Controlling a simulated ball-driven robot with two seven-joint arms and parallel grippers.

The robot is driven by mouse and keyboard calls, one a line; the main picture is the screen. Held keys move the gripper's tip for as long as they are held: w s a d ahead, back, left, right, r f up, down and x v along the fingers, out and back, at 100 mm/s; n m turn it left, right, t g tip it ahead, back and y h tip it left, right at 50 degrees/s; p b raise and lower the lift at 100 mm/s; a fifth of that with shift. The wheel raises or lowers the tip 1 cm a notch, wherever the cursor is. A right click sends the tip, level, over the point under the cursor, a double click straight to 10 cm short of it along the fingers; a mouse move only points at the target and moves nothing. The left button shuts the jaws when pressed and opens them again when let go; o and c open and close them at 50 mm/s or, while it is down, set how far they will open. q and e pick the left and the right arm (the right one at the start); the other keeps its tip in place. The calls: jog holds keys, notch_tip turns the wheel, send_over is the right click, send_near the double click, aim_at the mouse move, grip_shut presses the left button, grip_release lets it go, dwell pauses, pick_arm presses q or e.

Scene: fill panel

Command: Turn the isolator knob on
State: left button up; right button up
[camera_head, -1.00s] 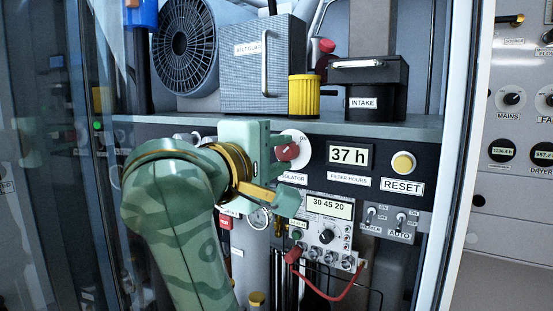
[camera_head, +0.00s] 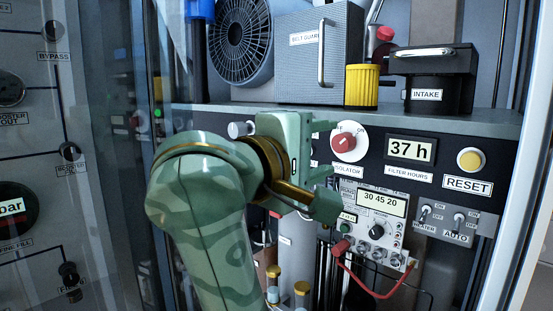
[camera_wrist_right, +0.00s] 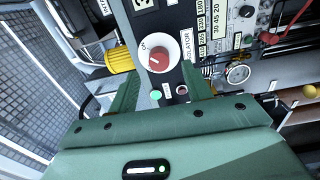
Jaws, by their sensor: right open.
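The isolator knob (camera_head: 345,143) is a red grip on a round white dial, set in the dark panel strip. In the head view it shows clear of my right gripper (camera_head: 322,150), which is just to its left with its fingers pointing at the panel. In the right wrist view the knob (camera_wrist_right: 158,61) lies beyond the tips of my open right gripper (camera_wrist_right: 160,88), roughly centred between the fingers. Nothing is between the fingers. An ON mark shows at the dial's upper edge; the exact knob setting is hard to read. My left gripper is not in view.
Right of the knob are the filter hours display (camera_head: 410,150) and the yellow reset button (camera_head: 470,160). Below is an instrument box (camera_head: 376,232) with a red cable. Above is a shelf (camera_head: 440,117) with a yellow cylinder (camera_head: 362,86) and the intake box (camera_head: 432,75).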

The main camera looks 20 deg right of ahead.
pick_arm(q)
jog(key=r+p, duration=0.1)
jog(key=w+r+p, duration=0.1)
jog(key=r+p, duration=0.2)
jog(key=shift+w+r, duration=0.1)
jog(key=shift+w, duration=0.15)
pick_arm(e)
jog(key=v, duration=1.2)
jog(key=shift+a, duration=0.3)
jog(key=shift+s, duration=0.1)
